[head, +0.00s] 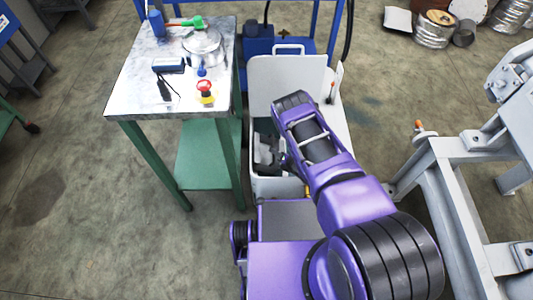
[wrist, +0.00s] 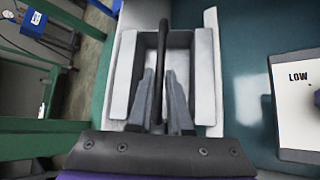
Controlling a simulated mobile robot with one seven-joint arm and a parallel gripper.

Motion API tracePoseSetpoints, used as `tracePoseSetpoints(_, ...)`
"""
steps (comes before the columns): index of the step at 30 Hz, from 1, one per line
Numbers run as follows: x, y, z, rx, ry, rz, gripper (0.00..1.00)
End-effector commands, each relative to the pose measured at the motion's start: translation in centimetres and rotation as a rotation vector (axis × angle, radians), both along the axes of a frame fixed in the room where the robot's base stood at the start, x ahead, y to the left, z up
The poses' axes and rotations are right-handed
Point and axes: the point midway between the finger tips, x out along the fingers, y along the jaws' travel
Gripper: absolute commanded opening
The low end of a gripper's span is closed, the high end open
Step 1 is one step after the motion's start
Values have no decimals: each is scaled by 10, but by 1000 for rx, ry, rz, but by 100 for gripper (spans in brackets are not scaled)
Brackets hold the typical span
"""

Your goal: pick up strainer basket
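In the wrist view, the strainer basket (wrist: 182,41) looks like a grey open box with a long dark handle (wrist: 161,50) running across it. It sits inside a pale housing. My gripper (wrist: 160,75) reaches down over the basket with its two grey fingers apart. The handle passes between the fingers, with visible gaps near the tips. In the head view, my gripper (head: 268,158) is inside the white housing (head: 287,78), whose raised panel stands behind it. The basket is mostly hidden there by my arm.
A grey metal frame (head: 450,170) stands at the right. A white sheet marked LOW (wrist: 298,100) lies right in the wrist view.

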Motion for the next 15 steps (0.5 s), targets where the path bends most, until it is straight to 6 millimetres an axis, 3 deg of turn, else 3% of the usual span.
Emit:
tracePoseSetpoints(3, 0, 0, 0, 0, 0, 0, 0)
tracePoseSetpoints(15, 0, 0, 0, 0, 0, 0, 0)
